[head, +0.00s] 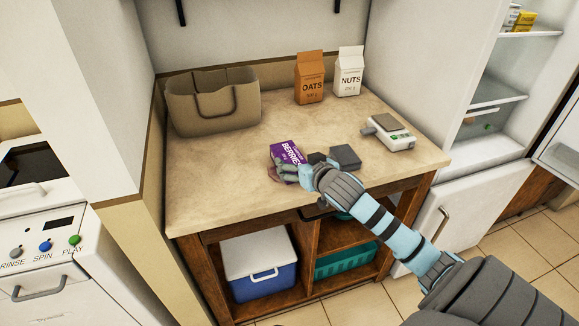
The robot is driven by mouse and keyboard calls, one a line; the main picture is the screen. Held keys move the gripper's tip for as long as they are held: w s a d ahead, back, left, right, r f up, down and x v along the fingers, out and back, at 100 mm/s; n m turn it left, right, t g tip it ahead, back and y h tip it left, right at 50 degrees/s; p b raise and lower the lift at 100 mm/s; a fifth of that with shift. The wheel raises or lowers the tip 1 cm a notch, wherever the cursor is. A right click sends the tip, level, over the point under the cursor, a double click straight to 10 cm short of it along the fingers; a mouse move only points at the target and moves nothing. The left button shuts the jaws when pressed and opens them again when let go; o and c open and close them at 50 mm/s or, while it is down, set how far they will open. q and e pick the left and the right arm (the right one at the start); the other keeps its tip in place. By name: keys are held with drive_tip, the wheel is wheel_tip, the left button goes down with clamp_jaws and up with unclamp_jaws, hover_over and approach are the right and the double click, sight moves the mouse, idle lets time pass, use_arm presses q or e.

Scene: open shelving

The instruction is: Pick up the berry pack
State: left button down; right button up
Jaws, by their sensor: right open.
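The berry pack (287,152) is a purple box lettered "BERRIES" with a pinkish lower part. It lies on the beige countertop near the front edge. My right arm comes in from the lower right, and my right gripper (284,172) is open at the near side of the pack. Its fingers cover part of the pack's lower portion. I cannot tell whether they touch it. My left gripper is not in view.
Dark grey block-like shapes (345,157) are close on the right of the pack. A scale (389,132) stands further right. A tan bag (212,103), an oats carton (309,77) and a nuts carton (348,71) stand behind. The countertop's left front is clear.

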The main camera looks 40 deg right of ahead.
sight(290, 156)
drive_tip(key=shift+w+f, duration=0.15)
drive_tip(key=shift+w, duration=0.25)
drive_tip(key=b+x, duration=0.1)
drive_tip(key=x, duration=0.3)
drive_tip(key=shift+w+a+f+b, duration=0.1)
drive_tip(key=shift+w+f+b, duration=0.1)
drive_tip(key=shift+w+b, duration=0.15)
drive_tip(key=shift+r, duration=0.1)
drive_tip(key=c, duration=1.5)
